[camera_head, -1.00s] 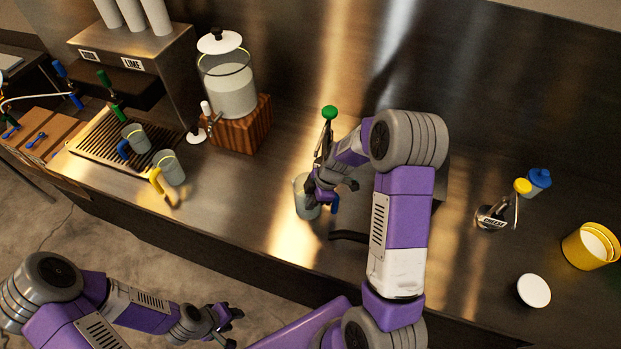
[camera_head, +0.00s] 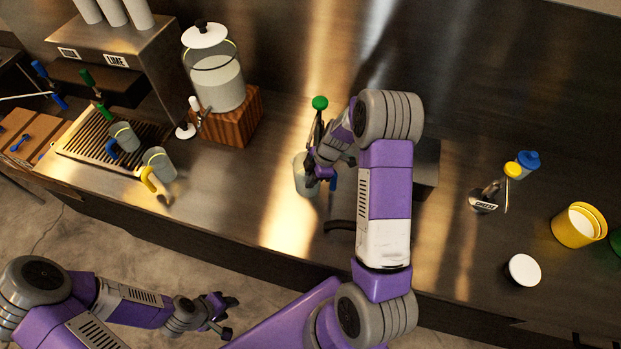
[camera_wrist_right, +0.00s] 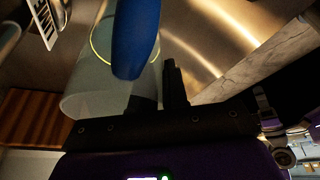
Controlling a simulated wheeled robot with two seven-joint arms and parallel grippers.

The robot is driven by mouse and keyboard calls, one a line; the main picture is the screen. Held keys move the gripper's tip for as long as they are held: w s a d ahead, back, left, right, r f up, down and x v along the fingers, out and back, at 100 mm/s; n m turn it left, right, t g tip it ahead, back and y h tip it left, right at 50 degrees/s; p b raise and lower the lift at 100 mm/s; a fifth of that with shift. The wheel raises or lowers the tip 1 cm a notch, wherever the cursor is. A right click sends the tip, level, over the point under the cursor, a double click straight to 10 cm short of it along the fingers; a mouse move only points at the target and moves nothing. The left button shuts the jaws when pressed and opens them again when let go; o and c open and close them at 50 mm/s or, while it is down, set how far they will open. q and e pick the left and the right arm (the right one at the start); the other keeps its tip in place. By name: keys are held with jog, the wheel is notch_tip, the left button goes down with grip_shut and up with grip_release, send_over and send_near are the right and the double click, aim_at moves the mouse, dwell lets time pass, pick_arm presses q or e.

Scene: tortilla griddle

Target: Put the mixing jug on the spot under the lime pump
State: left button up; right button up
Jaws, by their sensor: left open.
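The mixing jug (camera_head: 304,179) is a grey, see-through cup with a blue handle, upright at the counter's middle. My right gripper (camera_head: 324,168) is at its handle side and appears shut on it; the fingers are partly hidden. In the right wrist view the blue handle (camera_wrist_right: 135,40) is close in front of the fingers, with the jug wall (camera_wrist_right: 85,90) behind. A green-topped pump (camera_head: 319,103) stands just behind the jug, its lower part hidden by my right arm; its label is unreadable. My left gripper (camera_head: 218,315) is open and empty in front of the counter.
Blue-handled (camera_head: 123,138) and yellow-handled (camera_head: 159,164) jugs stand left by a drip grate (camera_head: 75,150). A dispenser box (camera_head: 120,50) carries a LIME label. A glass dispenser (camera_head: 217,83) sits on a wooden block. A yellow-topped cheese pump (camera_head: 484,202) and yellow tub (camera_head: 573,232) stand right.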

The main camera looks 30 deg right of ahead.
jog(key=shift+o, duration=1.5)
jog(key=shift+s+r, duration=0.1)
jog(key=shift+s, duration=0.05)
jog(key=v, duration=1.2)
jog(key=shift+b, duration=0.3)
